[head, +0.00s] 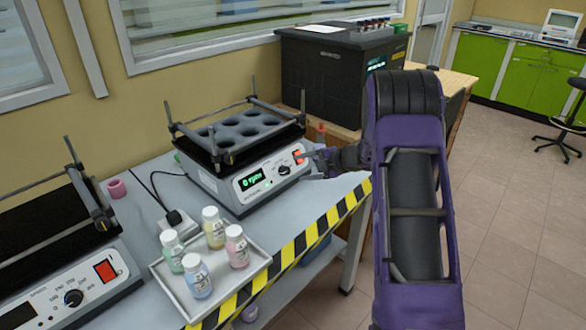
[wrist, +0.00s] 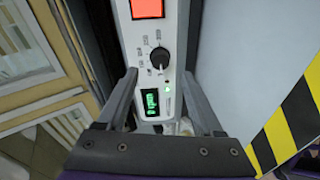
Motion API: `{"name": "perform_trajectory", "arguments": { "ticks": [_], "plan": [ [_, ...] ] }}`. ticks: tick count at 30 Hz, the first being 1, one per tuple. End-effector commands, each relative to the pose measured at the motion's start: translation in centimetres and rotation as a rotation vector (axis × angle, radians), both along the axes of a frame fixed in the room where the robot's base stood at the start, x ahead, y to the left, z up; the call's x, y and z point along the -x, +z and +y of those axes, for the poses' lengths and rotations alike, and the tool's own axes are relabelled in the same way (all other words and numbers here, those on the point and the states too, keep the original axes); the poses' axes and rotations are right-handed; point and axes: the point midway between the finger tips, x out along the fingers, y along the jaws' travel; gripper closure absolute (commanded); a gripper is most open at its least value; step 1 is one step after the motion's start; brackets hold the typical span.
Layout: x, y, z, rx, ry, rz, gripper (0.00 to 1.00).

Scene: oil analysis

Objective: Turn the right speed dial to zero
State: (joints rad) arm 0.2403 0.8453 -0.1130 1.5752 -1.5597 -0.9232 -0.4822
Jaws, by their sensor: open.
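The right speed dial (head: 284,170) is a small black knob on the front panel of the right shaker (head: 228,148). Left of it, a green display (head: 251,179) appears to read 0 rpm. In the wrist view the dial (wrist: 159,58) sits between the lines of my two fingers, just beyond their tips, with the display (wrist: 153,108) nearer to me. Printed marks ring the dial; its exact pointer setting is too small to tell. My gripper (wrist: 159,78) is open and empty, apart from the dial. In the head view my gripper (head: 309,160) is beside the panel's right end, partly hidden by my arm.
A red switch (head: 298,154) is right of the dial. A tray (head: 173,283) with several bottles stands in front of the shaker. Another shaker (head: 65,290) with its own dial (head: 74,298) is at left. A black machine (head: 335,75) stands behind. Striped tape marks the table edge.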

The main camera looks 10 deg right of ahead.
Motion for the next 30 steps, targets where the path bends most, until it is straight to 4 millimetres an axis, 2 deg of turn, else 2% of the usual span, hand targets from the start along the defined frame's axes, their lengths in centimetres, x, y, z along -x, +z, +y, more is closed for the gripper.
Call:
{"name": "perform_trajectory", "arguments": {
  "ticks": [1, 6, 13, 19, 30],
  "plan": [
    [0.8, 1.0, -0.9, 0.001, -0.004, 0.000, 0.32],
    [3.4, 3.1, -3.4, 0.000, -0.002, 0.000, 0.32],
    [6.1, 5.1, -5.8, 0.001, 0.000, 0.001, 0.32],
    [7.0, 5.7, -6.7, 0.001, 0.000, 0.002, 0.32],
    [7.1, 5.8, -6.7, 0.001, 0.001, 0.002, 0.32]
  ]
}}
